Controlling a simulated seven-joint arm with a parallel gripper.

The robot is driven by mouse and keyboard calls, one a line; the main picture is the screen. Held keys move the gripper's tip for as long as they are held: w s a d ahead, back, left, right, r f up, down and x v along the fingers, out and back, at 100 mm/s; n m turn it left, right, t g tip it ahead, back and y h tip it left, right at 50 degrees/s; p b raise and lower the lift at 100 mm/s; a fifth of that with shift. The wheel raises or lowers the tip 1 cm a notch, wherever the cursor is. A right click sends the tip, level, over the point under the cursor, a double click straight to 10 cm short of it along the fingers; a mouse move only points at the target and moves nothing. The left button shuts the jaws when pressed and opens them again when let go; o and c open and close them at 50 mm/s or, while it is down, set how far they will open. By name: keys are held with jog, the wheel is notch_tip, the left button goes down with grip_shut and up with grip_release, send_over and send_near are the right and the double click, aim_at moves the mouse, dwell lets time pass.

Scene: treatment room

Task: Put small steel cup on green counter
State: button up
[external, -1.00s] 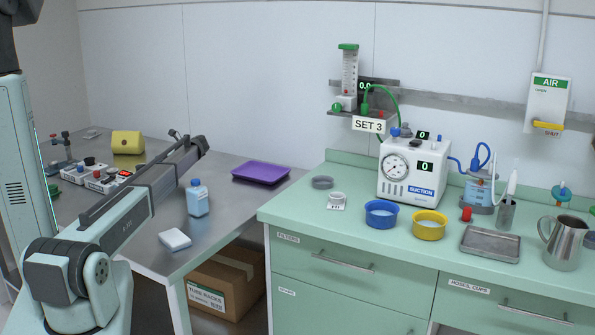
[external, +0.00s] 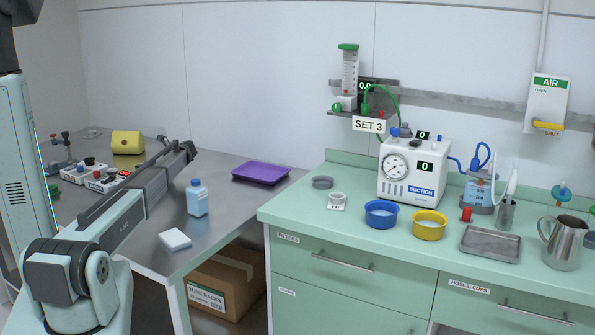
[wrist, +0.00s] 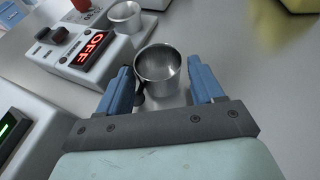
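The small steel cup (wrist: 158,66) stands upright on the grey metal table in the wrist view, its mouth open and apparently empty. My gripper (wrist: 162,82) has its blue fingers apart, one on each side of the cup's near part. Gaps show between the fingers and the cup wall, though a dark part, perhaps its handle, sits close to the left finger. The cup cannot be made out in the external view, where my arm blocks part of the table. The green counter (external: 300,205) is at the right of the external view.
In the wrist view a box with a red OFF display (wrist: 95,50) stands left of the cup. The table also holds a blue bottle (external: 197,198), a purple tray (external: 261,173) and a yellow block (external: 127,142). Blue (external: 381,214) and yellow bowls (external: 429,226) stand on the counter.

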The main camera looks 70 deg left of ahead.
jog(key=c, duration=0.9)
